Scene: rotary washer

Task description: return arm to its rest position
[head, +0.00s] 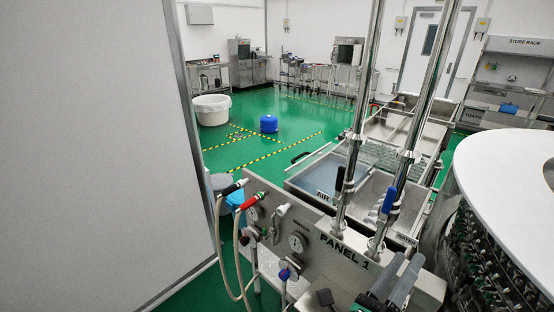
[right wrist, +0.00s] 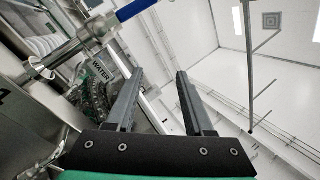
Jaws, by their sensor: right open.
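My right gripper (head: 390,282) shows at the bottom of the head view, in front of the panel marked PANEL 1 (head: 345,243). In the right wrist view its two grey fingers (right wrist: 157,85) stand apart with nothing between them. The fingers point up toward the ceiling in that view. A pipe with a blue handle (right wrist: 135,8) runs past at the upper left of the wrist view, apart from the fingers. My left gripper is not in view.
Two upright steel pipes (head: 429,85) rise behind the panel, with a blue lever (head: 389,200). Hoses (head: 238,250) and gauges hang on the panel's left. A large white-topped round machine (head: 510,165) stands at right. A grey wall (head: 95,150) fills the left. Green floor (head: 290,150) lies open beyond.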

